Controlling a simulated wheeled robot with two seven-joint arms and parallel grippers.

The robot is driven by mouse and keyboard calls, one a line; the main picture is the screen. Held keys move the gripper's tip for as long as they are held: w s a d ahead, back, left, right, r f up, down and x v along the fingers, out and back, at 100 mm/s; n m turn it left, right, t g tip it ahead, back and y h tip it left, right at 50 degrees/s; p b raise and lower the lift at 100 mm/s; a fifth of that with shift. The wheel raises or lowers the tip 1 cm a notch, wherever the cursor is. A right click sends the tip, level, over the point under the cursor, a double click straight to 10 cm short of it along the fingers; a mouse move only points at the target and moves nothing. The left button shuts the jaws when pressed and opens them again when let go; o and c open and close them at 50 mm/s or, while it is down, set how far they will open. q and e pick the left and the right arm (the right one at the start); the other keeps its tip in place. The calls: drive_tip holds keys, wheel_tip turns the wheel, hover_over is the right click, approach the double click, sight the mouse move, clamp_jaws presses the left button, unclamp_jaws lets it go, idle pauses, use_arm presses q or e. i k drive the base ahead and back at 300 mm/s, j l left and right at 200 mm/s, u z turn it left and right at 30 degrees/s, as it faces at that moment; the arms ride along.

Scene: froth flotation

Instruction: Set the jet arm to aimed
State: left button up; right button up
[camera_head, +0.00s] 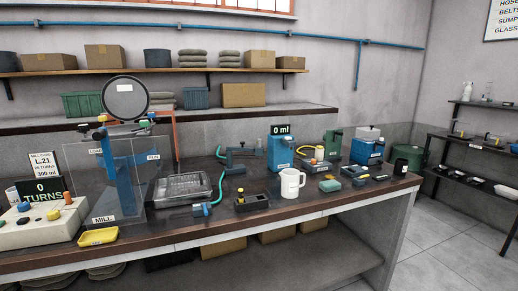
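I cannot clearly pick out the jet arm or read its setting at this size. A small dark blue-grey fixture (240,160) with a short arm stands at mid-bench, with a teal hose end at its left. A curved teal hose (217,190) runs beside the clear lidded tray (184,189) to a dark fitting (200,210) at the tray's front right corner. A blue machine (280,154) with a "0 ml" display stands right of the fixture. Neither of my grippers shows in the head view.
The mill (117,175) with its clear guard stands at the left, beside a control box (40,225) and a "0 TURNS" display. A yellow dish (98,237), a white mug (291,184) and a black block (251,202) sit near the front edge. Small items crowd the right end.

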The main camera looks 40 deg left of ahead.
sight(258, 151)
drive_tip(key=u, duration=1.45)
drive_tip(key=i+l, duration=0.4)
drive_tip(key=l, duration=0.15)
